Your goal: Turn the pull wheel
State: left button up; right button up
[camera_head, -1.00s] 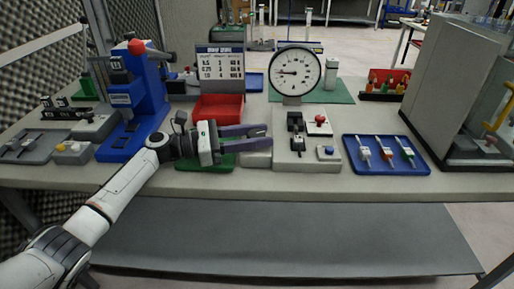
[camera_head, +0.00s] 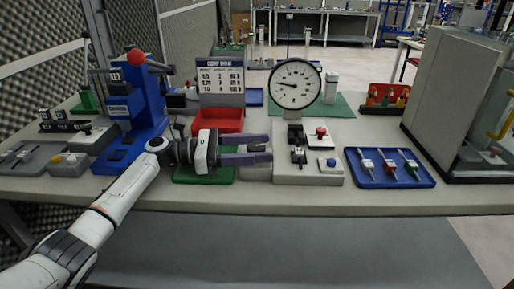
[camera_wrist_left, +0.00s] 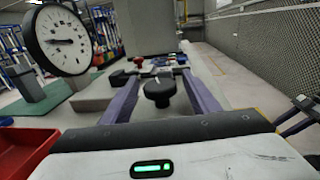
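A light grey control block (camera_head: 310,178) stands near the table's front edge, below the round gauge (camera_head: 295,83). A black knob (camera_head: 298,155) sits on it, with another black part (camera_head: 295,132) behind; I take the front knob for the pull wheel but cannot be sure. My left gripper (camera_head: 271,148) is open and empty at the block's left side, its purple fingers pointing right toward the knob. In the left wrist view, the black knob (camera_wrist_left: 160,90) appears in line with the gap between the fingers, with no visible contact.
A red button (camera_head: 321,131) and a blue button (camera_head: 327,162) sit on the same block. A blue tray (camera_head: 426,181) lies to the right. A red bin (camera_head: 217,120) and a blue press (camera_head: 146,105) stand left, and a grey cabinet (camera_head: 455,85) far right.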

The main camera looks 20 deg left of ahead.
pick_arm(q)
jog(key=shift+a, duration=0.1)
jog(key=shift+s+a, duration=0.15)
jog(key=shift+a, duration=0.2)
jog(key=v, duration=0.9)
jog(key=shift+s+a+b, duration=0.15)
jog(key=shift+a+b, duration=0.05)
jog(key=shift+b, duration=0.15)
jog(key=shift+s+f, duration=0.1)
